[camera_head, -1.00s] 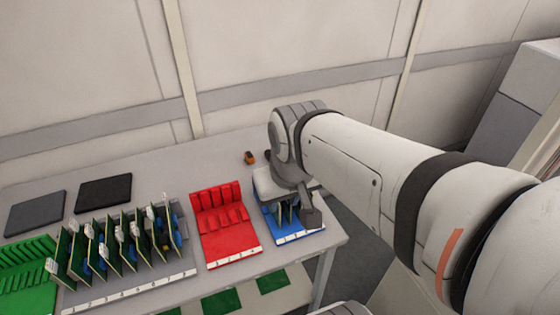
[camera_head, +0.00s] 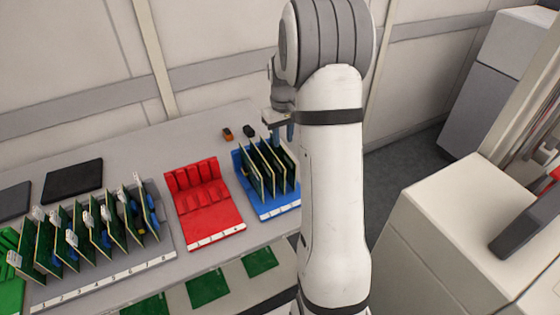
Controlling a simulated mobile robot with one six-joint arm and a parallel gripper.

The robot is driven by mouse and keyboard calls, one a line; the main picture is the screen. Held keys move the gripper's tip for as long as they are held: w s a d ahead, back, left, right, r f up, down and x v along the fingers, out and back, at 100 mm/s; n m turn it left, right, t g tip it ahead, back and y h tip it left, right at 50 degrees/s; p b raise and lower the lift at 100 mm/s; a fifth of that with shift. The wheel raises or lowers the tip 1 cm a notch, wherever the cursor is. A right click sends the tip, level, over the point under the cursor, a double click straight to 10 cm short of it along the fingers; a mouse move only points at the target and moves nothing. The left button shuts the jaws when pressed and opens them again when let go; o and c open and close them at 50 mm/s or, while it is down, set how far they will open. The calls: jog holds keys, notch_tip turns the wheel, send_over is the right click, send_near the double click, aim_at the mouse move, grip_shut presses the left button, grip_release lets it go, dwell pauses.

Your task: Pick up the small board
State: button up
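Several green boards (camera_head: 268,172) stand upright in a blue rack (camera_head: 280,211) at the right end of the table. More green boards (camera_head: 90,235) with white connectors stand in a grey numbered rack (camera_head: 110,277) at the left. I cannot tell which one the task calls the small board. My gripper (camera_head: 280,138) points down at the back of the blue rack, close above or behind the boards there. My arm hides part of it and the right edge of the blue rack. Its finger gap and any contact with a board are unclear.
A red rack (camera_head: 212,222) stands empty between the other two. Two small blocks, orange (camera_head: 227,134) and black (camera_head: 249,131), lie behind the blue rack. A black pad (camera_head: 73,180) lies at the back left. Flat green boards (camera_head: 208,288) lie on a lower shelf.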

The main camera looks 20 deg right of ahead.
aim_at(282, 156)
notch_tip(282, 156, down, 7)
jog(key=shift+w+f+p, duration=0.1)
jog(key=shift+f+p, duration=0.05)
jog(key=shift+p, duration=0.5)
jog(key=shift+f, duration=0.3)
jog(key=shift+f, duration=0.3)
grip_shut()
dwell(0.4)
